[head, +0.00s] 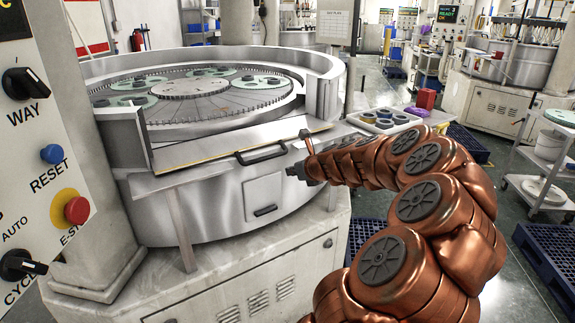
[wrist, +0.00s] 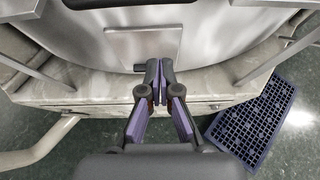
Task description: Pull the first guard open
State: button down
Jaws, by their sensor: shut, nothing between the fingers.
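The first guard (head: 215,147) is a flat grey metal panel with a yellow-edged strip at the front opening of the large round lapping machine. It lies folded outward, nearly flat, below the gap in the rim wall. Its black bar handle (head: 262,155) is on its front edge. My gripper (head: 292,171) is just right of and slightly below the handle, apart from it. In the wrist view my gripper (wrist: 153,70) has its fingers together and empty, in front of the machine's lower side. A dark bar at that view's top edge may be the guard handle.
A small hatch (head: 264,194) with its own black handle is below the guard. A control panel (head: 40,150) with a red stop button stands at the left. A tray of rings (head: 385,120) is behind my arm. A blue pallet (wrist: 255,115) lies on the floor.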

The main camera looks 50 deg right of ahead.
jog(key=shift+w+d+f+p, duration=0.1)
jog(key=shift+w+d+p, duration=0.25)
jog(key=shift+w, duration=1)
jog(key=shift+w+d+f+p, duration=0.15)
jog(key=shift+w+d+p, duration=0.25)
jog(key=shift+w, duration=0.95)
jog(key=shift+w+d+f+p, duration=0.15)
jog(key=shift+w+p, duration=0.35)
jog(key=shift+w, duration=0.85)
jog(key=shift+r, duration=0.15)
